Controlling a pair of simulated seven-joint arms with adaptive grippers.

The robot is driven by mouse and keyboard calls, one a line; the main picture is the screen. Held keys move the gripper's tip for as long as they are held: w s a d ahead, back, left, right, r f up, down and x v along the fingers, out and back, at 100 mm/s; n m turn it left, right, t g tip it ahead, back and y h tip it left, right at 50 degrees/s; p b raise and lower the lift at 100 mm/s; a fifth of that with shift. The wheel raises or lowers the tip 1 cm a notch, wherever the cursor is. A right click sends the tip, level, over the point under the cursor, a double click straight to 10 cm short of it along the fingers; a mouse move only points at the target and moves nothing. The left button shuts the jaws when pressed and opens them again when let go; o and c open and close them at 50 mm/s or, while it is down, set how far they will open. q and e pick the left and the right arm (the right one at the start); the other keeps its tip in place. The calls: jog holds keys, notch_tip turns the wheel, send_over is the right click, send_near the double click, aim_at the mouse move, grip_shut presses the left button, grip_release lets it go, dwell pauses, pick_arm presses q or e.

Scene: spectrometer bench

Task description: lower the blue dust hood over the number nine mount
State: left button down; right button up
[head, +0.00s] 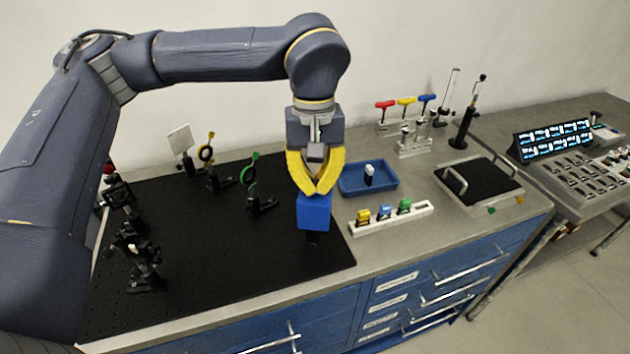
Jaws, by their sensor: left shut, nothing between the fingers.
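The blue dust hood (314,213) is near the right front of the black breadboard. My left gripper (316,193), with yellow fingers, points down right at the top of the hood. Its fingers are shut with nothing between them, and the tips look touching or very close to the hood's top. The hood looks upright. A small dark piece (311,239) shows below the hood's lower edge; the rest of whatever is under it is hidden. No number nine can be read, so I cannot tell which mount this is. My right gripper is not in view.
The black breadboard (200,270) carries several optic mounts at left, including a green-ringed one (252,180). Right of the hood are a blue tray (385,185) and a white rack (405,219) with coloured pieces. The breadboard's front middle is clear.

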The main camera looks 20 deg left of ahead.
pick_arm(q)
jog(key=c, duration=2.1)
grip_release()
jog(key=o, duration=0.6)
jog(key=shift+w+a+r, duration=0.1)
jog(key=shift+w+r, duration=0.05)
jog(key=shift+r, duration=1.85)
jog(key=shift+w+a+r, duration=0.1)
jog(key=shift+w+r, duration=0.05)
jog(key=shift+r, duration=1.85)
jog(key=shift+w+r, duration=0.15)
jog(key=shift+r, duration=1.85)
